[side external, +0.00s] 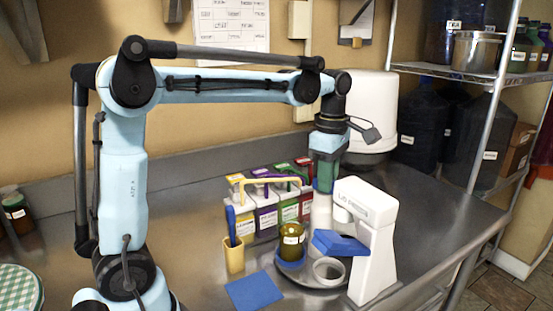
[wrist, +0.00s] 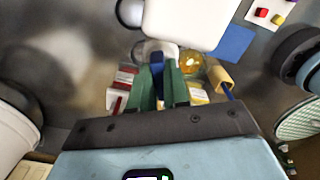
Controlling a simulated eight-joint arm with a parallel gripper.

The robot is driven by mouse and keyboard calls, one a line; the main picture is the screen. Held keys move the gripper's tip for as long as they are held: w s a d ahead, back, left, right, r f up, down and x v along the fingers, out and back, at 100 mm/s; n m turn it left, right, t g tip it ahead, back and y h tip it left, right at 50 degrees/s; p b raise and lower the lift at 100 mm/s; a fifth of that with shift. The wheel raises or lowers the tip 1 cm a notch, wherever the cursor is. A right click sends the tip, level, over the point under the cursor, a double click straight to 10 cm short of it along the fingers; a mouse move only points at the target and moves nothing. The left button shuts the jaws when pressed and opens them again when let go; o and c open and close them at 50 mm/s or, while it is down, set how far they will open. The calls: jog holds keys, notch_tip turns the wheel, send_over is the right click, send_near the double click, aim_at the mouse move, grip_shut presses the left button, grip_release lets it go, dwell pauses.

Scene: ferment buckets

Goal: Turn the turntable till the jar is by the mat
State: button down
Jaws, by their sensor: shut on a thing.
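The amber jar (side external: 292,234) stands upright in a blue holder (side external: 290,262) at the left side of the turntable (side external: 318,284), in the side external view. The blue mat (side external: 254,291) lies flat on the counter, just left and in front of that side, with a small gap. The jar (wrist: 190,64) and mat (wrist: 233,44) also show in the wrist view. My gripper (side external: 322,187) points down over the back of the turntable, above a pale upright cylinder (side external: 321,212). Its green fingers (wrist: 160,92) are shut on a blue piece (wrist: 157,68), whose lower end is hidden.
A white lid press (side external: 373,245) with a blue block (side external: 338,243) stands close right of the turntable. A round metal cup (side external: 328,269) sits at the front. Several labelled packets (side external: 265,207) stand behind the jar. A yellow cup (side external: 234,256) with a blue tool stands left.

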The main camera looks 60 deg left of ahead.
jog(key=shift+w+a+r+n, duration=0.1)
jog(key=shift+n, duration=1.8)
jog(key=c, duration=1.1)
grip_release()
notch_tip(320, 180, up, 12)
